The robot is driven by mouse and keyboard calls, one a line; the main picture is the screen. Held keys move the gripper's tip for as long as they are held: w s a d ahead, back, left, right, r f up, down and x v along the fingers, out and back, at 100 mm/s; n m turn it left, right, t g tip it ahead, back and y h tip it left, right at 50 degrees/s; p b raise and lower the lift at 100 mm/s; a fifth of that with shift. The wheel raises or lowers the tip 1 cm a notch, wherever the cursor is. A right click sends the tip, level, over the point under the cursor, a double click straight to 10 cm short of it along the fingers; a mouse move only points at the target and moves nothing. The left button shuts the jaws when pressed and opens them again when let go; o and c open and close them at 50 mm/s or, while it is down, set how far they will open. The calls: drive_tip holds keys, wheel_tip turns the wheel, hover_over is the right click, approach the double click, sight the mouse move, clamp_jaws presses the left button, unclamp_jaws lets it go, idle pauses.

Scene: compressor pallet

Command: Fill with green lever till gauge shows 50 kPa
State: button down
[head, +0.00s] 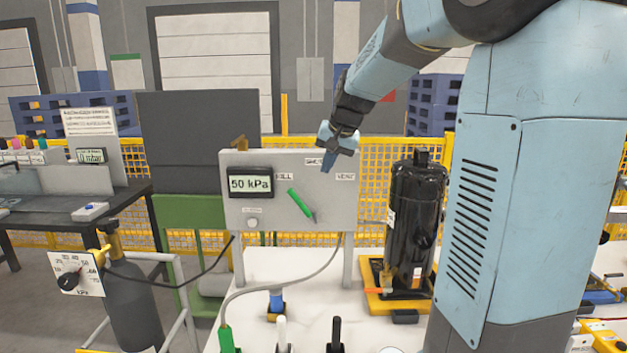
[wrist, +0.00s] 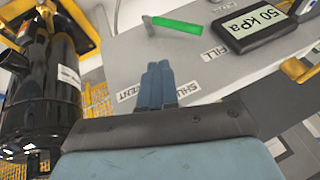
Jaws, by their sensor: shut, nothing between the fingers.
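The green lever (head: 301,204) is on the front of the grey panel (head: 265,212). It tilts up and left, its upper end near the FILL label (head: 284,176). The digital gauge (head: 250,183) at the panel's left reads 50 kPa. The lever also shows in the wrist view (wrist: 178,25), beside the gauge (wrist: 243,20). My gripper (head: 327,166) is shut and empty at the panel's upper edge, by the SHUT label (head: 314,161) and left of the VENT label (head: 345,176). In the wrist view its blue fingers (wrist: 158,84) are apart from the lever and partly cover the SHUT label.
A black compressor (head: 414,215) stands on a yellow base right of the panel. A grey cylinder (head: 132,290) with a dial (head: 76,275) stands at the left. A hose (head: 290,283) runs below the panel. Several upright handles stand at the table's front.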

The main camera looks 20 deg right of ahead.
approach(298, 199)
drive_tip(key=w+d+f, duration=0.1)
drive_tip(key=d+f, duration=0.3)
drive_tip(key=w+a+f, duration=0.2)
drive_tip(key=a+f, duration=0.1)
drive_tip(key=shift+w, duration=0.2)
drive_tip(key=shift+a, duration=0.1)
drive_tip(key=shift+w+a+f, duration=0.2)
drive_tip(key=shift+a, duration=0.35)
drive_tip(key=shift+w+a+f, duration=0.2)
drive_tip(key=shift+a, duration=0.3)
drive_tip(key=shift+r, duration=0.1)
